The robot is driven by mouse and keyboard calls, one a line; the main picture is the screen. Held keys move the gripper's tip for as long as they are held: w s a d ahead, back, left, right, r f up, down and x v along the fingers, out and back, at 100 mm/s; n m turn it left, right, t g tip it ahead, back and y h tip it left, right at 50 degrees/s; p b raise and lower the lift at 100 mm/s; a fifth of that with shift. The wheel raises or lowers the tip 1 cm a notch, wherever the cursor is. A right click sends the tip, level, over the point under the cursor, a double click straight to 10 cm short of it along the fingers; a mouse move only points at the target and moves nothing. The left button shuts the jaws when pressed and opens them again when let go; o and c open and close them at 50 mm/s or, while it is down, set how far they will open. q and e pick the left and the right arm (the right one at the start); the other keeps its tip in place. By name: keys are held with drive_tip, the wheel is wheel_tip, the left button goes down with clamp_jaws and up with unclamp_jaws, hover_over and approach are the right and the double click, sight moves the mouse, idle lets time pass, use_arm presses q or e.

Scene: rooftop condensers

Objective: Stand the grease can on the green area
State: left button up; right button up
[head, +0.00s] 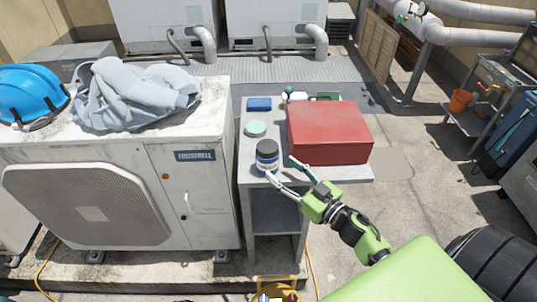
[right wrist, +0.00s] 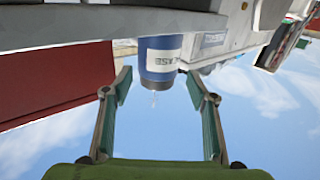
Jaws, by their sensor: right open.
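The grease can (head: 267,156), blue with a white label and dark lid, stands upright near the front left of a grey bench. My right gripper (head: 281,168) is open just in front of it, its fingers pointing toward it. In the right wrist view, which is upside down, the can (right wrist: 160,60) appears between and slightly beyond the open fingertips (right wrist: 160,80); I cannot tell if either touches. A pale green round patch or disc (head: 255,128) lies on the bench behind the can; it appears bare. My left gripper is not in view.
A large red box (head: 328,134) fills the bench's right side, close to my right gripper. A blue item (head: 259,104) lies at the back left. A condenser unit (head: 190,185) with a grey cloth and blue helmet stands left of the bench.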

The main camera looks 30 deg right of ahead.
sight(275, 161)
drive_tip(key=shift+x, duration=1)
drive_tip(key=shift+w+a+r+p, duration=0.1)
drive_tip(key=shift+w+r+p, duration=0.05)
drive_tip(key=shift+w+p, duration=0.3)
drive_tip(key=x, duration=0.3)
drive_tip(key=shift+w+r+p, duration=0.15)
drive_tip(key=shift+w+p, duration=0.25)
drive_tip(key=shift+w, duration=0.4)
drive_tip(key=c, duration=1.2)
drive_tip(key=shift+r, duration=0.1)
